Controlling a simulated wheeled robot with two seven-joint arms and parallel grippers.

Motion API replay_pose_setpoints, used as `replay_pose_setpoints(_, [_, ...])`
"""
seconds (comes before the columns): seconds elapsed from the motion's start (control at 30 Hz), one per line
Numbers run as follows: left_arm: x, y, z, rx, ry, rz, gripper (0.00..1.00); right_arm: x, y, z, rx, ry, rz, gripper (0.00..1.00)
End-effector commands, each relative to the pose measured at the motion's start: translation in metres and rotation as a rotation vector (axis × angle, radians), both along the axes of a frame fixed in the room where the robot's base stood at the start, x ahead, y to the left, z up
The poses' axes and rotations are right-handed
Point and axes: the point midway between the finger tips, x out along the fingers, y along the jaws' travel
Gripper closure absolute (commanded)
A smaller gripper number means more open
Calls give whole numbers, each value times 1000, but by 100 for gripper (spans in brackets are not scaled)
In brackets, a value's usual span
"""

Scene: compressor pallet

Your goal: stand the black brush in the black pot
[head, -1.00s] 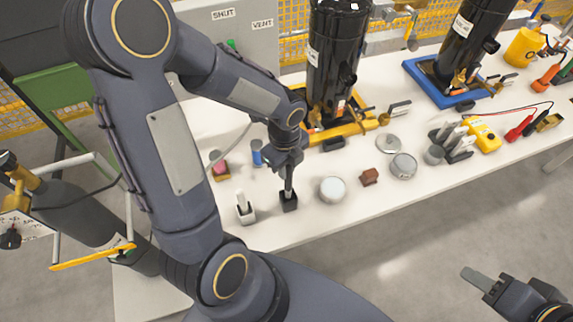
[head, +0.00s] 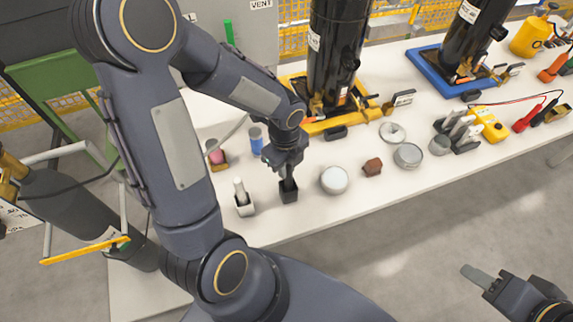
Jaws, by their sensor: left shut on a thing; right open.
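The black pot (head: 289,194) stands on the white table near its front edge. My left gripper (head: 287,176) is directly above it, pointing down and shut on the black brush. The brush is mostly hidden by the gripper and the pot; its lower part appears to be inside the pot's mouth. I cannot tell whether it touches the pot's bottom. My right gripper (head: 484,279) is at the lower right, over the floor and away from the table, open and empty.
Behind are a blue cylinder (head: 256,139) and a black compressor (head: 335,60) on a yellow base.

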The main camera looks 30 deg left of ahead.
Motion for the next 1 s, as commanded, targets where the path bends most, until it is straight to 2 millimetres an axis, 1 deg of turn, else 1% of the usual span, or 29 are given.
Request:
replay_pose_setpoints(0.23, [0, 0, -1, 0, 0, 0, 100, 0, 0, -1, 0, 0, 0, 55])
replay_pose_setpoints(0.8, [0, 0, -13, 0, 0, -1, 100, 0, 0, -11, 0, 0, 0, 55])
replay_pose_setpoints(0.83, [0, 0, -12, 0, 0, -1, 80, 0, 0, -10, 0, 0, 0, 55])
replay_pose_setpoints(1.0, [0, 0, -12, 0, 0, 0, 57, 0, 0, -10, 0, 0, 0, 55])
